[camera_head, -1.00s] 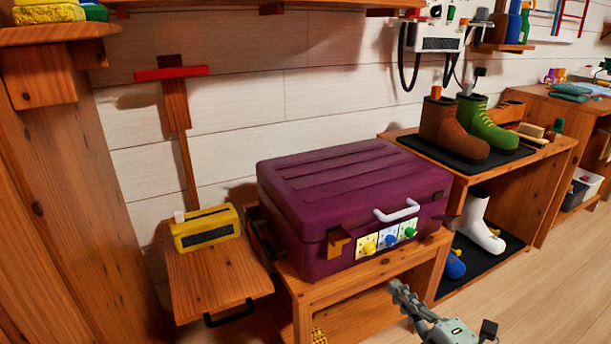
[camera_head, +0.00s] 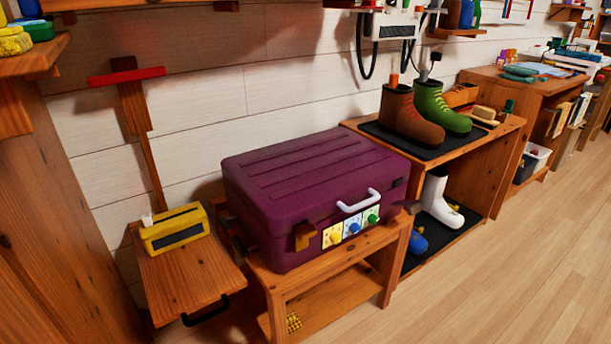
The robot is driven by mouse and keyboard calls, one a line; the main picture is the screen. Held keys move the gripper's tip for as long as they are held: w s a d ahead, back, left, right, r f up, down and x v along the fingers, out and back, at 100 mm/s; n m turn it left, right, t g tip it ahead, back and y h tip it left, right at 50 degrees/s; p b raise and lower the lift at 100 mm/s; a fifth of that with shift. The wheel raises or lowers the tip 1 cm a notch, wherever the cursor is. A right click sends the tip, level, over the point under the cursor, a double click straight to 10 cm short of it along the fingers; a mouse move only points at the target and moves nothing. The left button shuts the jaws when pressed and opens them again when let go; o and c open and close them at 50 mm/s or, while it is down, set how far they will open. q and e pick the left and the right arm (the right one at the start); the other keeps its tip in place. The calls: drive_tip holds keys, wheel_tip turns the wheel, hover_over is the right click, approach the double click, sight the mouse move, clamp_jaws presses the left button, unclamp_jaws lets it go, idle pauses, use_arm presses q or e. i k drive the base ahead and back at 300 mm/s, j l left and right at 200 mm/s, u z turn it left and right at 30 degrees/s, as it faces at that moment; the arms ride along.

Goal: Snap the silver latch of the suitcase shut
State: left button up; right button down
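The purple suitcase (camera_head: 300,190) lies flat with its lid down on a low wooden bench (camera_head: 330,312). On its front are a pale handle (camera_head: 358,201), a brown-orange latch (camera_head: 305,236) towards the left, and a panel of yellow, blue and green knobs (camera_head: 352,227). A small dark fitting (camera_head: 397,183) is near the right front corner, and a small grey-brown piece (camera_head: 412,207) sticks out at the right end. I cannot make out a clearly silver latch or its position. Neither of my grippers is in view.
A yellow box (camera_head: 174,230) stands on a wooden flap (camera_head: 190,275) at the left. A shoe rack (camera_head: 465,170) with boots stands close at the suitcase's right. The wooden floor (camera_head: 490,290) at the front right is clear.

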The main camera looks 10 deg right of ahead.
sight(414, 207)
drive_tip(key=i+l, duration=0.1)
drive_tip(key=l, duration=0.3)
drive_tip(key=l+z, duration=0.1)
drive_tip(key=l, duration=0.3)
drive_tip(key=i+l, duration=0.15)
drive_tip(key=l, duration=0.2)
drive_tip(key=i+l+z, duration=0.1)
drive_tip(key=l, duration=0.3)
drive_tip(key=i+l, duration=0.1)
drive_tip(key=l, duration=0.3)
drive_tip(key=i+l+z, duration=0.15)
drive_tip(key=l, duration=0.6)
drive_tip(key=i+l+z, duration=0.1)
drive_tip(key=l, duration=0.25)
drive_tip(key=j, duration=0.25)
drive_tip(key=k+j, duration=0.15)
